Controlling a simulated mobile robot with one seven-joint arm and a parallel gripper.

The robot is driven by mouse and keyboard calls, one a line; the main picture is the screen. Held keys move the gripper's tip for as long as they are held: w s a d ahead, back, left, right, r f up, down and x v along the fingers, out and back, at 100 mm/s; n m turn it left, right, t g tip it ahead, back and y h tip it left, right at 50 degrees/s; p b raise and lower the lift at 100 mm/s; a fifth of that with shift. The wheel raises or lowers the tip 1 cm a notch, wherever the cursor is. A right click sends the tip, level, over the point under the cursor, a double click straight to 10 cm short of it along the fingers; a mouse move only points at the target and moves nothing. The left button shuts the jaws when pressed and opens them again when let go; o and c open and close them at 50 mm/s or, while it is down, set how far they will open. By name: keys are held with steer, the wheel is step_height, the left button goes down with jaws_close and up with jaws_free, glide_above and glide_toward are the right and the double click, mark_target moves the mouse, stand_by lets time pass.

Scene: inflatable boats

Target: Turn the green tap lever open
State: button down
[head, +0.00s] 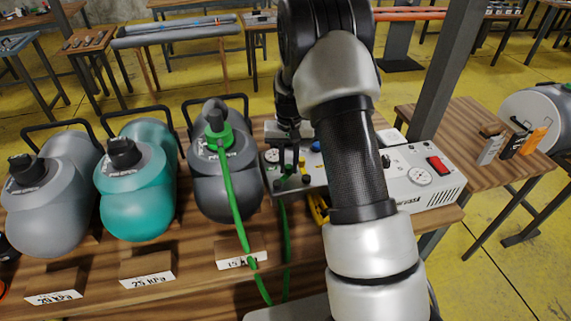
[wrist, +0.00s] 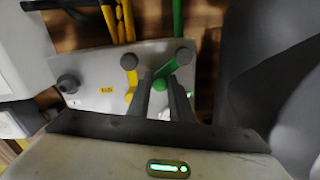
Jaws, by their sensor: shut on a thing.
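The green tap lever (wrist: 174,66) slants up and right from its green hub to a round grey knob (wrist: 184,57) in the wrist view. My gripper (wrist: 162,84) is shut on the lever, with a dark finger on each side near the hub. The lever's lower part is partly hidden between the fingers. In the head view my gripper (head: 291,168) is over the grey tap panel (head: 309,190), and the lever is mostly hidden there.
A yellow lever (wrist: 130,78) stands left of the green one, and a dark knob (wrist: 68,83) farther left. A green hose (head: 232,200) hangs from a dark grey bottle (head: 223,187). A white gauge box (head: 428,176) sits right of my arm.

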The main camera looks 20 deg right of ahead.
mark_target(290, 168)
steer(key=shift+s+d+m, duration=0.15)
steer(key=shift+s+m, duration=0.1)
steer(key=shift+m, duration=0.35)
steer(key=c, duration=1.6)
jaws_free()
step_height(290, 168, up, 18)
steer(key=shift+f+p, duration=0.25)
steer(key=shift+p, duration=0.05)
